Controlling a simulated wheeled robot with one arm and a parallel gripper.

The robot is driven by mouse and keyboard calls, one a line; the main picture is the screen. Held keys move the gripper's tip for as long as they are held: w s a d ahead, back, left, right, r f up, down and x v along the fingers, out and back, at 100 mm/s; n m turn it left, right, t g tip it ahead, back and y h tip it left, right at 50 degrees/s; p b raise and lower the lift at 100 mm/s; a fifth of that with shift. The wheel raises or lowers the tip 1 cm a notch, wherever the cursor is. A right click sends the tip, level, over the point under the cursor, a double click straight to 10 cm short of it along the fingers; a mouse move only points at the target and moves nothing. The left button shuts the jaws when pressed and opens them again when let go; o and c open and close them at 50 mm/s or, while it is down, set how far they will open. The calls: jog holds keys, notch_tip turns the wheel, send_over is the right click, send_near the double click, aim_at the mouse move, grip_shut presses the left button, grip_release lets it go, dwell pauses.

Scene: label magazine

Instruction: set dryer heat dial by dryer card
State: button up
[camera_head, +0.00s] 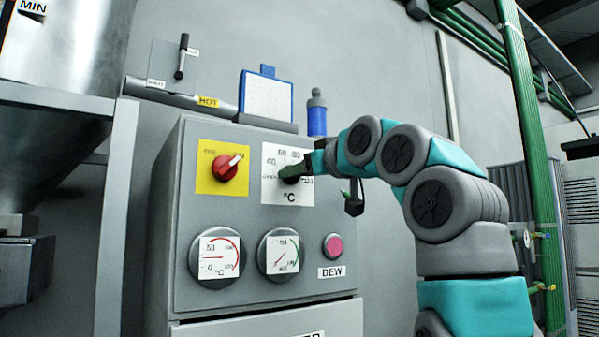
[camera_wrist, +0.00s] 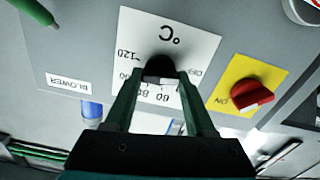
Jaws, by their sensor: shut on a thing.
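The heat dial is a black knob (camera_wrist: 160,66) on a white plate (camera_head: 274,192) marked °C, on the front of the grey dryer panel (camera_head: 170,270). The scale shows 40, 60, 80 and 120, and the wrist view shows it upside down. My gripper (camera_wrist: 160,80) is shut on the knob, one green finger on each side. In the head view my gripper (camera_head: 293,173) hides most of the knob, and its pointer cannot be made out. A card in a blue holder (camera_head: 267,98) stands above the panel; I cannot read any writing on it.
Left of the dial is a red switch (camera_head: 226,168) on a yellow plate. Below are two round gauges (camera_head: 214,257) and a pink button (camera_head: 333,246) above a DEW label. A blue bottle (camera_head: 317,120) stands behind the panel. A green pipe (camera_head: 530,120) rises at right.

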grip_shut()
jog(key=shift+m, duration=1)
dwell(2.4)
jog(key=shift+r, duration=0.2)
jog(key=shift+f, duration=0.15)
jog(key=shift+f+m, duration=0.15)
jog(key=shift+m, duration=0.75)
dwell(1.4)
